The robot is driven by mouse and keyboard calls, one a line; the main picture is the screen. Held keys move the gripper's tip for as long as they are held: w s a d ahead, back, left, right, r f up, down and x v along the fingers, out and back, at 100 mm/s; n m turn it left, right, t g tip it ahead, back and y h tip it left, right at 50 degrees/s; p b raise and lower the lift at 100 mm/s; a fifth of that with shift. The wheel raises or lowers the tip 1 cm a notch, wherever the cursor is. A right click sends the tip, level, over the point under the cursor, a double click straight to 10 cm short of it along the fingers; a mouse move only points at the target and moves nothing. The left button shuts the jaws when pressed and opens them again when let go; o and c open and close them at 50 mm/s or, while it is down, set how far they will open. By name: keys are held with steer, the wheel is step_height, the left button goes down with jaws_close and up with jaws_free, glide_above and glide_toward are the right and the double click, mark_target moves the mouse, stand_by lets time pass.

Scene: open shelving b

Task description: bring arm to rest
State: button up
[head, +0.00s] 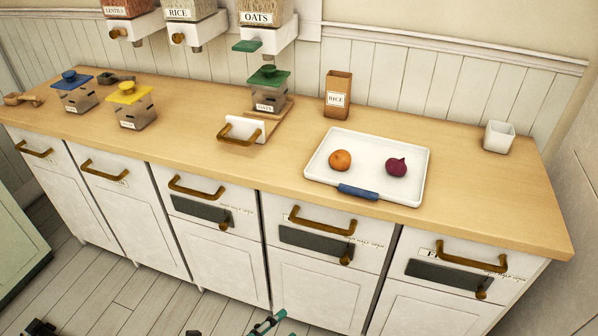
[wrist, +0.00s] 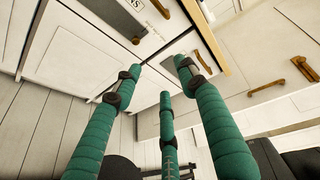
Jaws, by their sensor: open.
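My gripper (wrist: 160,82) has green, ribbed fingers with dark bands. In the wrist view the fingers are spread apart with nothing between them. Beyond them are the white cabinet fronts and the pale plank floor. In the head view a small green part of my gripper (head: 266,322) shows at the bottom edge, low in front of the drawers and below the counter. Most of my arm is out of the head view. My gripper touches nothing that I can see.
The wooden counter (head: 465,170) holds a white tray (head: 366,150) with an onion (head: 340,160) and a purple vegetable (head: 396,167). Canisters, a brown rice box (head: 338,95) and a white cup (head: 498,136) stand there too. Drawer handles (head: 322,221) jut forward.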

steer(key=v, duration=0.3)
steer(key=shift+a+r, duration=0.1)
stand_by(0.3)
